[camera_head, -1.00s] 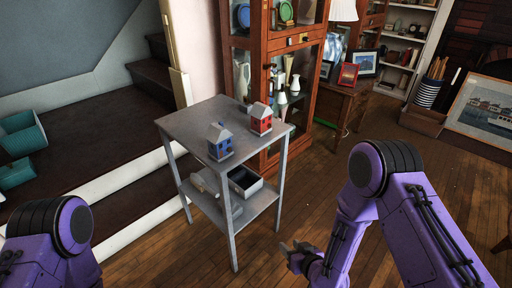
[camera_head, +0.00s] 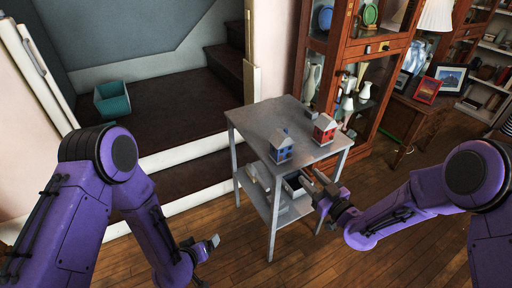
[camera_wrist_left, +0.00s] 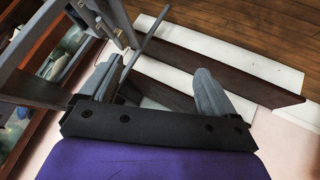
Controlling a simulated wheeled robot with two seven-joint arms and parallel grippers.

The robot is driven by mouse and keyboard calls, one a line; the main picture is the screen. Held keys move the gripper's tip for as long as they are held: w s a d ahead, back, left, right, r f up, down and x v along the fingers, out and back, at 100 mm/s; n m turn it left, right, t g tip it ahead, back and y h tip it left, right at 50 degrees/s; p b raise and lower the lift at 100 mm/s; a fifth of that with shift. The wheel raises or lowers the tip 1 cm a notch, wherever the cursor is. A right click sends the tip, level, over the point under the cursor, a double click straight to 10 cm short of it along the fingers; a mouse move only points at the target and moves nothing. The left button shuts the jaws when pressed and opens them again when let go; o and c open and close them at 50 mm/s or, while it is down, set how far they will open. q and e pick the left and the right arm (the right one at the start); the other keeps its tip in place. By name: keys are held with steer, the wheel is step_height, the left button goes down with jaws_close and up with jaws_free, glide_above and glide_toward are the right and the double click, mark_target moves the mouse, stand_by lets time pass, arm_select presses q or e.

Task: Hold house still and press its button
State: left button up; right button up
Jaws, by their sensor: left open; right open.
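Two small houses stand upright on the top of a grey side table (camera_head: 258,118) in the head view. One house is blue with a grey roof (camera_head: 281,149), near the front edge. The other is red with a grey roof (camera_head: 324,131), near the right edge. No button can be made out on either. My right gripper (camera_head: 319,187) is open and empty, below the tabletop level in the picture, overlapping the table's right side. My left gripper (camera_head: 207,246) is open and empty, low and left of the table. Its spread fingers show in the left wrist view (camera_wrist_left: 158,90).
A small grey item (camera_head: 310,113) lies behind the red house. The table's lower shelf holds an open dark box (camera_head: 293,184). A glass-fronted wooden cabinet (camera_head: 343,75) stands close behind. Steps and a teal bin (camera_head: 112,100) are at left.

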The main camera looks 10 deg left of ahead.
arm_select(q)
steer(key=w+d+r+m+t+h, duration=0.2)
steer(key=w+d+r+h, duration=0.1)
steer(key=w+r, duration=0.3)
steer(key=w+d+r+m+t+h, duration=0.2)
steer(key=w+d+r, duration=0.25)
steer(key=w, duration=0.35)
steer(key=m+g+h, duration=0.2)
steer(key=m+h, duration=0.7)
steer(key=m, duration=0.3)
glide_toward(277, 138)
steer(key=x, duration=1.2)
steer(key=shift+r, duration=0.1)
steer(key=c, duration=1.5)
steer(key=shift+s, duration=0.1)
arm_select(e)
jaws_close()
